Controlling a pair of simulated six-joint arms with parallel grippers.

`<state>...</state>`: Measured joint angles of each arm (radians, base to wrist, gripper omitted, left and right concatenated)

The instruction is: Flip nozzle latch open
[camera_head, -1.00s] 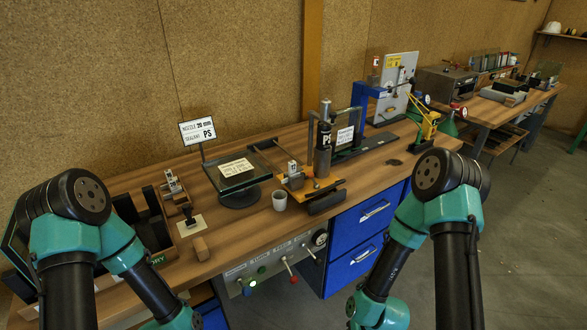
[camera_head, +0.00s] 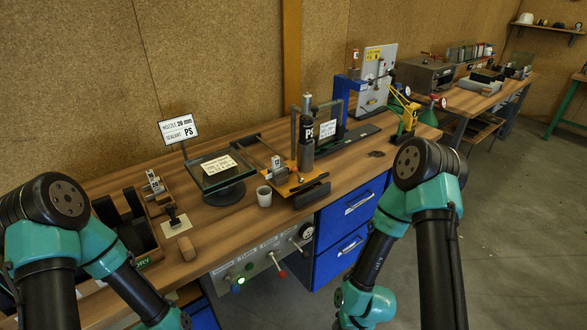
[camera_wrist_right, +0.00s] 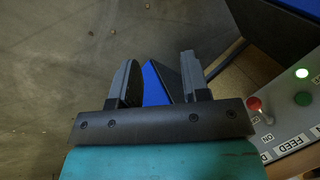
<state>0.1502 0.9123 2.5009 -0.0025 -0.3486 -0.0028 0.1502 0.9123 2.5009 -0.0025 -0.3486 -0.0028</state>
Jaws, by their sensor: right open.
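The dark sealant cartridge (camera_head: 306,132) marked PS stands upright in a frame at the middle of the bench, over an orange plate (camera_head: 292,184). A small pale block with a dark mark (camera_head: 277,163) sits at the left of that plate. A similar block (camera_head: 154,182) stands in a wooden holder at the left. The nozzle latch is too small to make out. My right gripper (camera_wrist_right: 158,62) is open and empty in the right wrist view, over the floor in front of the bench. My left gripper is outside the views.
A glass plate on a round stand (camera_head: 217,172), a white cup (camera_head: 264,196) and a sign (camera_head: 178,130) are on the bench. A control panel with levers (camera_head: 262,262) and blue drawers (camera_head: 350,209) form its front. A yellow arm-like fixture (camera_head: 404,112) stands at the right.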

